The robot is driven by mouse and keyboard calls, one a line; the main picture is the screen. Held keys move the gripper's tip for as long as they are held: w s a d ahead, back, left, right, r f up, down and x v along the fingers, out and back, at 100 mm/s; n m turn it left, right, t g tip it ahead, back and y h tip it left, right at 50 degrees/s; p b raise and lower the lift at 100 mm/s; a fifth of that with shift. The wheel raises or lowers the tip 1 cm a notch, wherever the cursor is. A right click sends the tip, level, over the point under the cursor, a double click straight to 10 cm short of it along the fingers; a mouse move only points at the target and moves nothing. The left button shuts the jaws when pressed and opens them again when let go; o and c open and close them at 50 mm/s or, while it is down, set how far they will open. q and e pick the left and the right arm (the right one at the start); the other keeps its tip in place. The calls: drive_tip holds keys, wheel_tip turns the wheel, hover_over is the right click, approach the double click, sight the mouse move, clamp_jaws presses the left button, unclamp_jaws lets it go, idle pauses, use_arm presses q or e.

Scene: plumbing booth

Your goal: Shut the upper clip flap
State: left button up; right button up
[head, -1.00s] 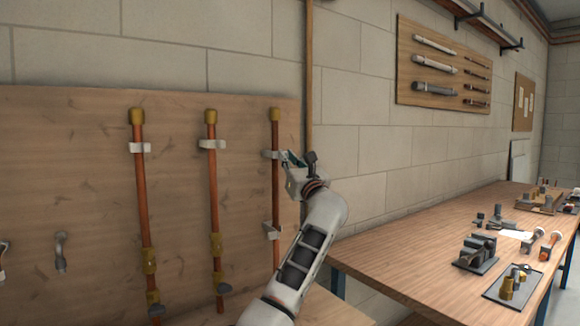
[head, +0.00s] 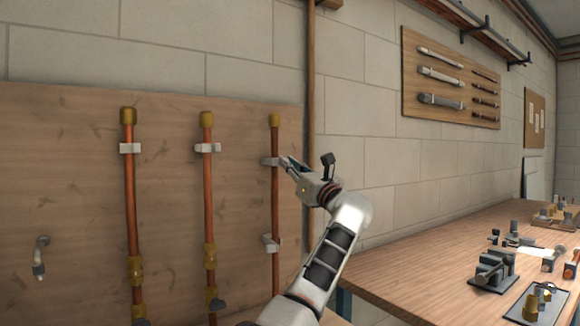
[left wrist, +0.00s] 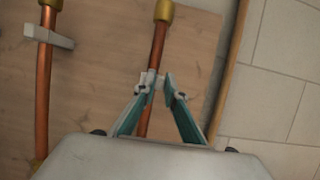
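The rightmost copper pipe (head: 275,200) stands upright on the wooden board, with a brass cap on top. Its upper clip (head: 268,161) is a small pale piece around or against the pipe. Its lower clip (head: 270,243) is further down. My left gripper (head: 286,163) is just right of the upper clip. In the left wrist view the gripper's teal fingers (left wrist: 162,87) are apart, with the pipe (left wrist: 158,45) behind them. The clip shows as pale bits near the fingertips. The flap is too small and partly hidden, so I cannot tell its angle or any contact.
Two more clipped copper pipes (head: 207,180) (head: 130,190) stand to the left. A vertical wooden strip (head: 309,90) runs close right of the rightmost pipe. A workbench (head: 420,265) with fittings stands at the right. The wall above it carries a tool board (head: 450,77).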

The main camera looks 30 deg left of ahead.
use_arm(q)
drive_tip(key=o, duration=0.4)
drive_tip(key=shift+r, duration=0.1)
use_arm(e)
drive_tip(key=shift+s+f, duration=0.15)
drive_tip(key=shift+f, duration=0.05)
drive_tip(key=shift+s+d+f, duration=0.1)
drive_tip(key=shift+f, duration=0.05)
use_arm(q)
drive_tip(key=v, duration=1.2)
